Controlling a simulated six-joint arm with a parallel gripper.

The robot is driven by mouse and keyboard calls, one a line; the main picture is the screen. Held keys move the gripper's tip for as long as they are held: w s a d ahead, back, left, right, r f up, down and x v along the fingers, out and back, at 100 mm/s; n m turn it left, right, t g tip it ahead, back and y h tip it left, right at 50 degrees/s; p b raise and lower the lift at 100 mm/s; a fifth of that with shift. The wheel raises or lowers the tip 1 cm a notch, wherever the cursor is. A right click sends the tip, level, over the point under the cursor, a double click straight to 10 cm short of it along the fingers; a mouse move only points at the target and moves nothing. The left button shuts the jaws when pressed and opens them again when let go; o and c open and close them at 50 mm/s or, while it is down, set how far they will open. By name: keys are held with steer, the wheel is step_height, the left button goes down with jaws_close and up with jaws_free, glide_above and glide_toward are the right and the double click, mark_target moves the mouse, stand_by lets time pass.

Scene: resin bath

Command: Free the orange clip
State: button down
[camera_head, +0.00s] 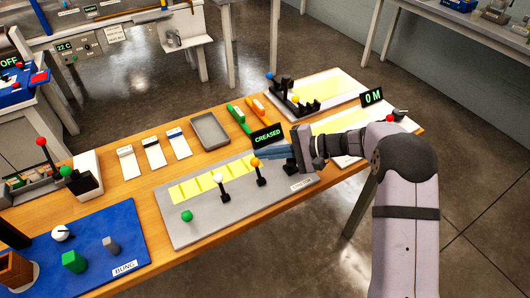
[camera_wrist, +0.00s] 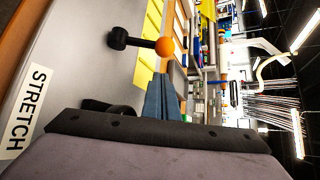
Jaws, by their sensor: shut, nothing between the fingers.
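The orange clip (camera_head: 255,163) is a black post with an orange ball on top. My gripper (camera_head: 259,151) has blue fingers, shut and empty, pointing left close to the orange ball. I cannot tell whether they touch it.
White-ball (camera_head: 222,181) and green-ball (camera_head: 187,216) clips stand on the same grey board (camera_head: 215,225). A "CREASED" sign (camera_head: 268,135) stands behind my fingers. A grey tray (camera_head: 210,131) and white cards lie at the back. A blue board (camera_head: 110,250) is at front left.

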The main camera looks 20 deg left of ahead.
mark_target(257, 168)
steer(key=shift+s+d+r+p, duration=0.2)
steer(key=shift+s+r+p, duration=0.1)
steer(key=shift+s, duration=0.25)
steer(key=shift+s+d+r+p, duration=0.2)
steer(key=shift+s+r, duration=0.1)
steer(key=shift+s, duration=0.25)
steer(key=shift+f+b, duration=0.1)
steer(key=shift+b, duration=0.75)
